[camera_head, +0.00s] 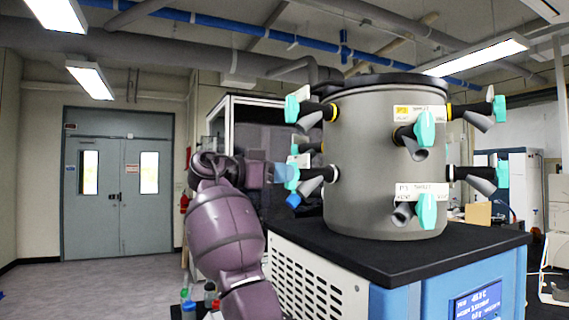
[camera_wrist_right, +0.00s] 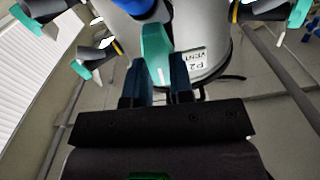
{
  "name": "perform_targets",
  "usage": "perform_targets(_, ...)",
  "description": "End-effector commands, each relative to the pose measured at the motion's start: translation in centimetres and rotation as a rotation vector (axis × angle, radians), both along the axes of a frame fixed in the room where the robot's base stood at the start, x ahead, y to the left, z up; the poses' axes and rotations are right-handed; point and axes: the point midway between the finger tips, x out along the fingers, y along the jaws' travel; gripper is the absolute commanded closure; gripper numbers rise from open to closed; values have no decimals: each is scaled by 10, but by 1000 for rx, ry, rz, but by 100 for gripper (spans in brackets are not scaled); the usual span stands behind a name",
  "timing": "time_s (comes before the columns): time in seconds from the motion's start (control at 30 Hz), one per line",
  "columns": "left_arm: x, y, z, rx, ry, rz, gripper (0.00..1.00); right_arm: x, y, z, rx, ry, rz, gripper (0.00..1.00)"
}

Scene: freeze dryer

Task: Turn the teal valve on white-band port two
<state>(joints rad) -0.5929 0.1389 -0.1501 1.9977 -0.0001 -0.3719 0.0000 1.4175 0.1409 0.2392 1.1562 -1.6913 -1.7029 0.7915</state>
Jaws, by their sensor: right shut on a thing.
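The grey drum (camera_head: 370,160) has several ports with teal valves and yellow or white bands. My right gripper (camera_head: 282,173) is shut on the teal valve (camera_head: 292,178) of the lower left port, which has a white band (camera_head: 334,173) and a blue-tipped nozzle (camera_head: 294,200). In the right wrist view the teal valve (camera_wrist_right: 156,50) sits between the two dark blue fingers of my right gripper (camera_wrist_right: 161,75). Beside it a label (camera_wrist_right: 196,60) seems to read P2 VENT, turned over. My left gripper is not in view.
Other teal valves sit close by: upper left (camera_head: 292,108), upper front (camera_head: 425,128), lower front (camera_head: 427,210) and on the right side. The drum stands on a black-topped bench (camera_head: 400,258) with a blue front and a display. The floor at left is clear up to grey doors.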

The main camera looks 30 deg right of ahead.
Motion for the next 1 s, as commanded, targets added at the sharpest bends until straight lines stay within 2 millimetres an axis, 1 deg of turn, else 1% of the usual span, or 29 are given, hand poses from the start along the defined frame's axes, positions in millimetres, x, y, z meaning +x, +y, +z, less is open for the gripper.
perform_targets(0.03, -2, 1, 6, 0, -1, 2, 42, -2, 0, 6, 2, 42, 0, 100)
perform_targets(0.13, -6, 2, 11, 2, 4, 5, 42, -1, 0, 6, 8, 138, 0, 100)
perform_targets(0.2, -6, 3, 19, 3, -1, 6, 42, 0, 0, 5, 12, 205, -1, 100)
perform_targets(0.5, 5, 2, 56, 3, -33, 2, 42, 2, 0, 4, 28, 490, 0, 100)
perform_targets(0.7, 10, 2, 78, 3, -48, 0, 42, 3, 0, 3, 39, 680, 0, 100)
perform_targets(0.9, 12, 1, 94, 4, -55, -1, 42, 4, 0, 2, 50, 861, 0, 100)
perform_targets(1.0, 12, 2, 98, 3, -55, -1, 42, 4, 0, 1, 54, 941, 1, 100)
